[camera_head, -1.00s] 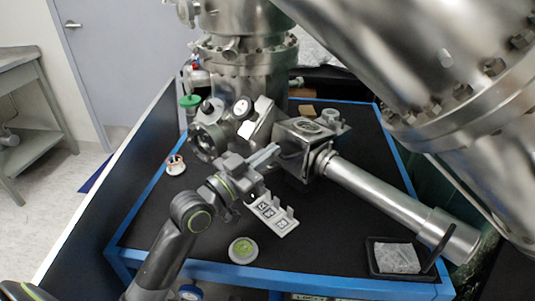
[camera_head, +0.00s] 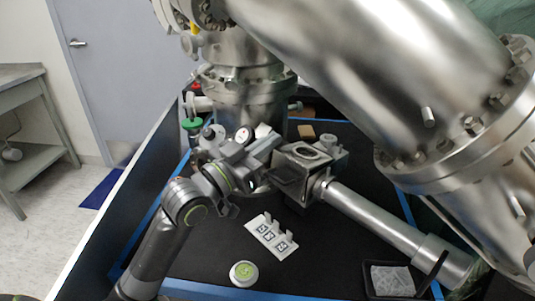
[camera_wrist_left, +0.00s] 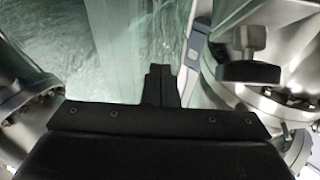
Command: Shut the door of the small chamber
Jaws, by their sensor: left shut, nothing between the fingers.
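The small chamber (camera_head: 303,173) is a metal box with a round port on top, at the middle of the black table, joined to a long steel tube (camera_head: 370,215). Its door cannot be told apart clearly, because my left gripper and metal parts crowd its left side. My left gripper (camera_head: 270,147) reaches in from the left, close to the chamber's upper left side; whether it touches cannot be told. Its shut, empty fingers show as a dark stub in the left wrist view (camera_wrist_left: 161,85). My right gripper is not in view.
A large steel vessel (camera_head: 360,70) hangs over the upper right. A steel column (camera_head: 250,100) with a gauge (camera_head: 243,136) stands behind. A white marked holder (camera_head: 270,237), a green-topped round item (camera_head: 243,272) and a tray (camera_head: 394,280) lie in front. Black table surface between them is free.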

